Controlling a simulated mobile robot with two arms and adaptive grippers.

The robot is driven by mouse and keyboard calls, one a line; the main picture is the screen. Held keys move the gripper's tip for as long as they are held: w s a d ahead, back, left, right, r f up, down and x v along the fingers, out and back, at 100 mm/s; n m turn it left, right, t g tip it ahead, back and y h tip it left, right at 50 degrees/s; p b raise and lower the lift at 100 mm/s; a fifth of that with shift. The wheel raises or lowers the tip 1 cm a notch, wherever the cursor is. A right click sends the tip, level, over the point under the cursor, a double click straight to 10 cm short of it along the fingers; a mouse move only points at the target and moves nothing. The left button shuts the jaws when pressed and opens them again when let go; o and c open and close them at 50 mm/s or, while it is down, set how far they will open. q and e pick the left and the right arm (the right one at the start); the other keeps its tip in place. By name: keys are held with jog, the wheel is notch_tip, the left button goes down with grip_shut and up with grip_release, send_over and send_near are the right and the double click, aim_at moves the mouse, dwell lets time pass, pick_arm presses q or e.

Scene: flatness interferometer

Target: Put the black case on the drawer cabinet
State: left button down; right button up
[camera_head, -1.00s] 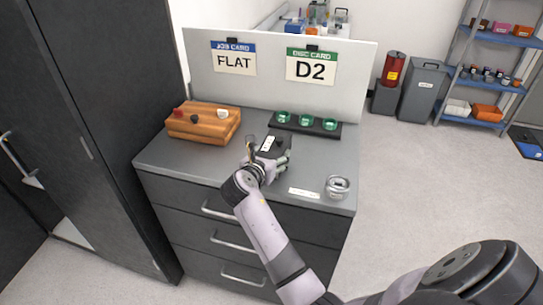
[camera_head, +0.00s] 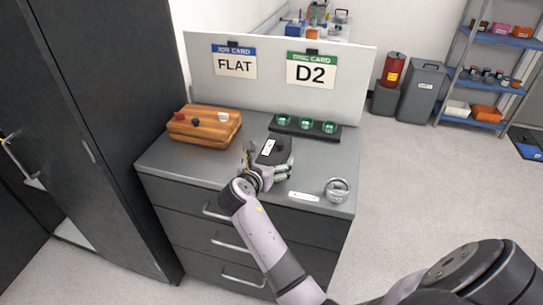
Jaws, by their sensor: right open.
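The black case (camera_head: 275,153), with a white label on it, sits on the grey top of the drawer cabinet (camera_head: 180,168), near the middle. My right gripper (camera_head: 267,164) is at the near side of the case, with its fingers apart to the left and right of it. The fingers look spread and not closed on the case; contact is hard to tell. The underside of the case is hidden. My left gripper is not in view.
A wooden block (camera_head: 205,127) with small knobs stands on the left of the top. A black tray (camera_head: 300,133) with green discs is behind the case. A round metal item (camera_head: 337,189) and a white label strip (camera_head: 304,197) lie at front right. A panel (camera_head: 280,95) closes the back.

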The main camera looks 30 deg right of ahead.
jog(key=p+v, duration=0.3)
jog(key=v, duration=0.1)
jog(key=p+v, duration=0.3)
jog(key=v, duration=0.1)
jog(key=shift+s+a+r, duration=0.15)
jog(key=shift+a+r, duration=0.05)
jog(key=shift+r, duration=0.15)
jog(key=shift+s+a+r+p, duration=0.1)
jog(key=shift+s+a+p, duration=0.4)
jog(key=shift+a+p, duration=0.1)
